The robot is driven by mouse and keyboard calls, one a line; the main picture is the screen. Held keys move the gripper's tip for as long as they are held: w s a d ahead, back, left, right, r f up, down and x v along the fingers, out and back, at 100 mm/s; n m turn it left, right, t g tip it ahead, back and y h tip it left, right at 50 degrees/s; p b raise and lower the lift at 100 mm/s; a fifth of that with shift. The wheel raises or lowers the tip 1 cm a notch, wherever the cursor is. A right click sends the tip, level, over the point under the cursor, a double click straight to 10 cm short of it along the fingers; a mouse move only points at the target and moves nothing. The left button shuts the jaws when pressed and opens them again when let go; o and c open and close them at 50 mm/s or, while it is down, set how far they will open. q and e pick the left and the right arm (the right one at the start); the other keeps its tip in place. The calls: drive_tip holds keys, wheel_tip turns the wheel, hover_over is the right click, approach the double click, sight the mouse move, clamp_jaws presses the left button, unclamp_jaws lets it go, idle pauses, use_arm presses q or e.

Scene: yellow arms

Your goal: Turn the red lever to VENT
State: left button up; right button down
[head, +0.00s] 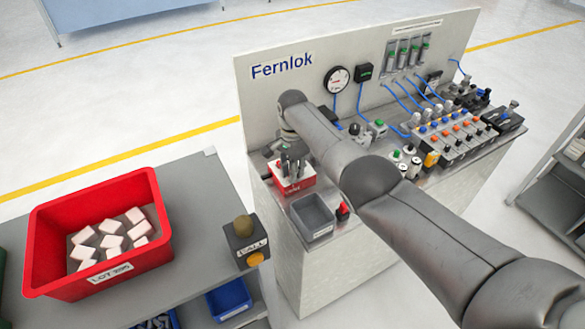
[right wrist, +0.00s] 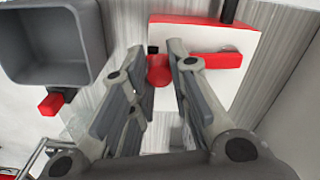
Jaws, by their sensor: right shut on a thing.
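In the right wrist view, the red lever (right wrist: 215,61) lies across the box's pale face. It runs left behind a finger to a round red knob (right wrist: 158,72). My right gripper's fingers (right wrist: 162,85) stand on both sides of the knob and are shut on it. The fingers hide part of the lever. I cannot read a VENT mark in either view. My left gripper is not in view.
A grey bin (head: 314,216) and a small red-topped item (head: 343,210) sit close to the box. The Fernlok panel (head: 285,92) with gauge and tubes rises behind. Valves and fittings (head: 450,130) crowd the bench's right. A red crate (head: 50,240) stands on the left table.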

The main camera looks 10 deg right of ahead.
drive_tip(key=shift+a+m, duration=0.25)
drive_tip(key=shift+m, duration=0.35)
drive_tip(key=c, duration=1.3)
unclamp_jaws()
drive_tip(key=shift+s+a, duration=0.1)
wheel_tip(320, 180, up, 12)
